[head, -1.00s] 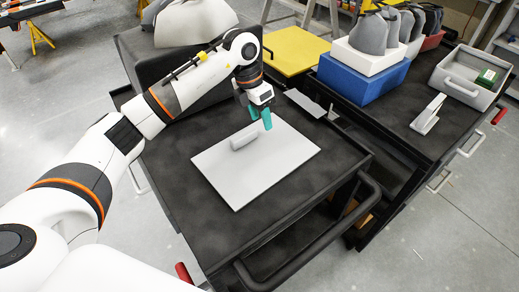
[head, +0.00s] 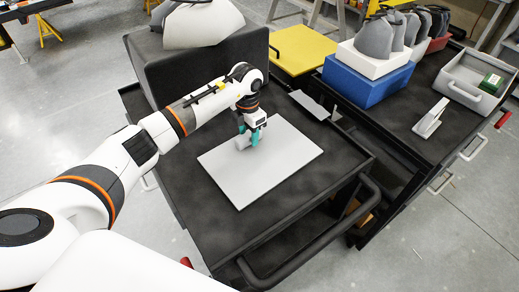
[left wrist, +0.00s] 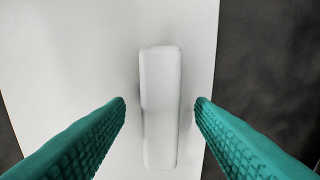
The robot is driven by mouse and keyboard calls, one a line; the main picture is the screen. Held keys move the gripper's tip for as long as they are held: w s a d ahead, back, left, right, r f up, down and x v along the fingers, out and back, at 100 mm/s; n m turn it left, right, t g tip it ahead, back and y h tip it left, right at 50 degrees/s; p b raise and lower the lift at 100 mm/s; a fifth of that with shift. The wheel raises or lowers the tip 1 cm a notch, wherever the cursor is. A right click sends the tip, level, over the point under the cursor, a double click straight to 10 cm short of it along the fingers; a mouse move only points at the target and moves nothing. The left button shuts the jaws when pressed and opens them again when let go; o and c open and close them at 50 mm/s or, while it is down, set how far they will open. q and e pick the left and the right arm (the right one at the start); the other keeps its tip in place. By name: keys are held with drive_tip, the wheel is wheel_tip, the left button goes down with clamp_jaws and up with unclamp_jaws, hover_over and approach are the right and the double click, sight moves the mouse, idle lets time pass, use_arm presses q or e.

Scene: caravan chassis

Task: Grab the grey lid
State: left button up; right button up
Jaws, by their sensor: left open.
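The grey lid (head: 265,172) is a flat light-grey plate lying on the black cart top, with a raised bar handle (head: 242,141) near its far left part. My left gripper (head: 251,138) is over the handle and partly hides it. In the left wrist view the handle (left wrist: 160,105) runs lengthwise between the two teal fingers of the gripper (left wrist: 160,112), with a gap on both sides. The gripper is open and holds nothing. The lid's flat plate (left wrist: 75,50) fills much of that view. My right gripper is not in view.
Behind my left arm stands a dark box (head: 200,70) with a grey-white piece on top. A yellow board (head: 300,50), a blue box (head: 367,80), a grey tray (head: 468,80) and a white stapler-like object (head: 430,118) are on the right. The cart top in front of the lid is clear.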

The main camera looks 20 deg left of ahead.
use_arm(q)
drive_tip(key=shift+f, duration=0.85)
drive_tip(key=shift+c, duration=0.6)
clamp_jaws()
drive_tip(key=shift+r, duration=0.1)
